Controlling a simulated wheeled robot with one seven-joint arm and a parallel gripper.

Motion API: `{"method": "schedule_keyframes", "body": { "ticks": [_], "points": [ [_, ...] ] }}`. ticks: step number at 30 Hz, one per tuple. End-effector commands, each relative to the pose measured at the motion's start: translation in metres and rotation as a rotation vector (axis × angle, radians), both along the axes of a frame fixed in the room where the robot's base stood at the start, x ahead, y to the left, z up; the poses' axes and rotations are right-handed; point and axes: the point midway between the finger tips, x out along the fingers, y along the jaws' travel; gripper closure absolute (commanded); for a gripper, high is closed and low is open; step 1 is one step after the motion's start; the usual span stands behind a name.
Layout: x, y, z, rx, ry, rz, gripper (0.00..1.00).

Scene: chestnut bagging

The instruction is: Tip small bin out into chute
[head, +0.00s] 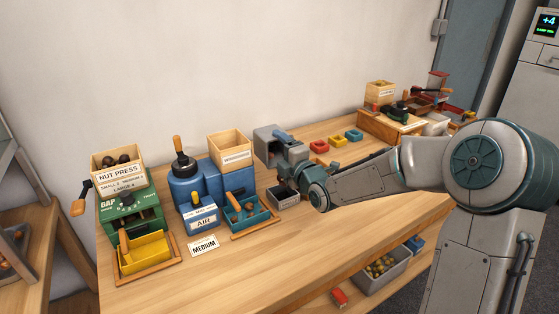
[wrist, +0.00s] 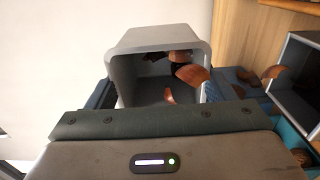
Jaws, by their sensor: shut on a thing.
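A small grey bin (head: 267,139) is held up behind the blue machine's right side, tilted. In the wrist view the bin's (wrist: 127,78) mouth faces the camera, with a few brown pieces (wrist: 192,73) inside it. My gripper (head: 284,142) is shut on the bin; its fingertips are hard to make out. The blue machine labelled AIR (head: 213,178) carries a wooden hopper (head: 231,147) and has a teal tray (head: 252,219) with brown pieces in front. No part is marked as a chute, so I cannot tell which it is.
A dark open box (head: 284,195) stands on the wooden bench right of the teal tray, below my gripper. The green nut press (head: 131,213) with a yellow tray (head: 144,252) is at left.

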Motion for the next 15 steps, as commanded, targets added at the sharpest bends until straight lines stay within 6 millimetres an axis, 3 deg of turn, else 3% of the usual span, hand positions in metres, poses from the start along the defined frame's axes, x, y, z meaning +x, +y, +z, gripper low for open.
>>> {"method": "schedule_keyframes", "body": {
  "ticks": [3, 15],
  "points": [
    [-0.0013, -0.0009, -0.0081, 0.018, -0.032, 0.000, 0.68],
    [-0.0051, -0.0038, -0.0082, 0.088, -0.135, -0.001, 0.68]
  ]
}}
